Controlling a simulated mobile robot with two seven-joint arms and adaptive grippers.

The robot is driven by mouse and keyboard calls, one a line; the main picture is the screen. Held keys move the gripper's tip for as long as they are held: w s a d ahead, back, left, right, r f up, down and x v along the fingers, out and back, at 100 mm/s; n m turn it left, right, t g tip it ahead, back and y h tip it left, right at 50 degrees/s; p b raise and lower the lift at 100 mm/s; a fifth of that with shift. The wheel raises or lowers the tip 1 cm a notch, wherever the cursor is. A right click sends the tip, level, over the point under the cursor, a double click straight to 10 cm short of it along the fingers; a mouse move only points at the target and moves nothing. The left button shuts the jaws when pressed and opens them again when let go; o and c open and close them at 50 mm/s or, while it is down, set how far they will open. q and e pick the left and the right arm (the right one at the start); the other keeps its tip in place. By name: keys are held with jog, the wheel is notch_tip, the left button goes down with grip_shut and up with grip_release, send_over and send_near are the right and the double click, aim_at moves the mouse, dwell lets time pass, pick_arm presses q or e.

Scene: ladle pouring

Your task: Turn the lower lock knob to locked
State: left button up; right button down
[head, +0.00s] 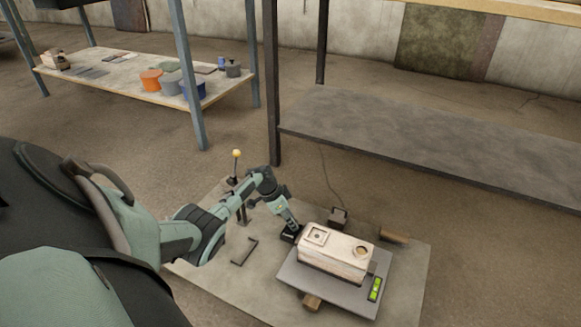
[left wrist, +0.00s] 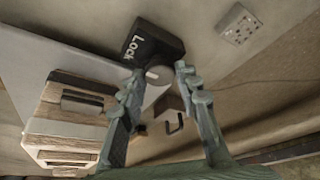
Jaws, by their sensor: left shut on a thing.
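A black lock block (left wrist: 150,40) with the white word "Lock" shows in the left wrist view. A round grey knob (left wrist: 160,75) sits on its near side. My left gripper (left wrist: 158,76) has its fingertips on both sides of the knob and is shut on it. In the head view, my left gripper (head: 286,220) reaches down to the dark lock block (head: 290,236) at the left end of a pale wooden box. The knob itself is hidden there, and its turn position cannot be read. My right gripper is not in view.
The wooden box (head: 335,263) lies on a grey plate (head: 330,298) with a green level (head: 375,289). A yellow-topped lever (head: 236,155) and a dark handle (head: 245,252) stand left. A wall socket plate (left wrist: 240,24) shows in the wrist view. Bare board lies in front.

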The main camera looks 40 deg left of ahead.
pick_arm(q)
jog(key=shift+s, duration=0.1)
jog(key=o, duration=1.1)
jog(key=shift+o, duration=0.2)
jog(key=v, duration=1.2)
